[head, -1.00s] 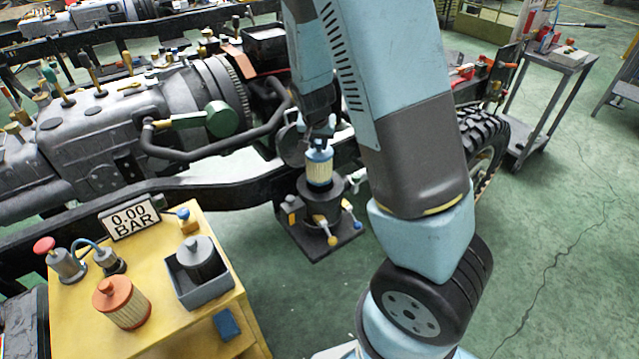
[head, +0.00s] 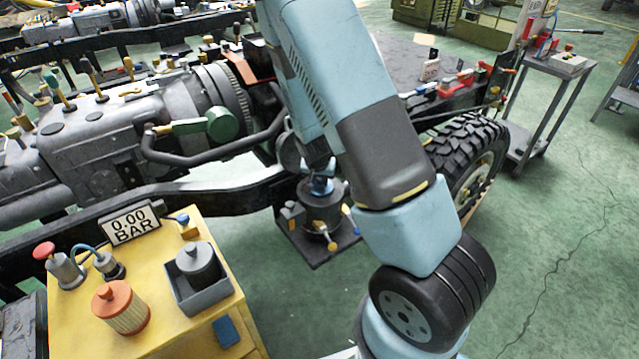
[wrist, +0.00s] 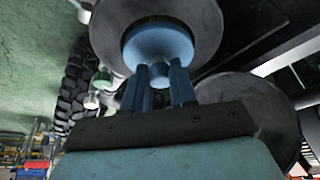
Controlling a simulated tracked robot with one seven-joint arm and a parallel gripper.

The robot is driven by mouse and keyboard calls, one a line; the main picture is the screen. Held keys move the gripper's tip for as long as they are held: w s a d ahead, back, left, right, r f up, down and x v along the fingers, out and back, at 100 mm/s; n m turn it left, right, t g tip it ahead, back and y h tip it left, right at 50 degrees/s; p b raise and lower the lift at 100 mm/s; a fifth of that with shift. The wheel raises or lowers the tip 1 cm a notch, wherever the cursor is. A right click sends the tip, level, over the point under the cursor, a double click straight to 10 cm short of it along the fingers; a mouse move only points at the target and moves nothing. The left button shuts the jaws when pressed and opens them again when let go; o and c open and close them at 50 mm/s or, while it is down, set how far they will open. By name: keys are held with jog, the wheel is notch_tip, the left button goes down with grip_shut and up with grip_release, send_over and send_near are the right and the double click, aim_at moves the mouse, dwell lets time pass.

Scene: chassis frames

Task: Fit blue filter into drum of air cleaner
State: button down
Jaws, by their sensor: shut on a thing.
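The blue filter (head: 321,186) sits down inside the black drum of the air cleaner (head: 322,208), with only its blue top showing in the head view. In the wrist view the round blue cap of the filter (wrist: 158,46) lies within the drum's grey rim (wrist: 207,22). My gripper (wrist: 159,76) is above the drum, its blue fingers shut on the small knob of the cap. The filter's pleated body is hidden in the drum. How deep it sits, I cannot tell.
A yellow bench (head: 75,320) at front left holds an orange-topped filter (head: 121,307), a grey box with a lidded canister (head: 197,266) and a 0.00 BAR display (head: 131,224). The truck frame (head: 190,197) runs behind the drum. A tyre (head: 468,155) stands to the right.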

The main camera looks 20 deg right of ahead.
jog(key=shift+f, duration=0.85)
jog(key=c, duration=0.9)
grip_release()
jog(key=s+a+r+n+y, duration=0.1)
jog(key=s+r, duration=0.3)
jog(key=r, duration=0.8)
jog(key=s+a+r+y, duration=0.1)
jog(key=s+r, duration=0.3)
jog(key=r, duration=0.7)
jog(key=s+r+n, duration=0.1)
jog(key=s+r, duration=0.5)
jog(key=s+d+r+n+t, duration=0.1)
jog(key=s+r+n, duration=0.1)
jog(key=s+r, duration=0.5)
jog(key=s+d+r+n, duration=0.1)
jog(key=s+r, duration=0.6)
jog(key=shift+d+t, duration=0.15)
jog(key=shift+t, duration=0.15)
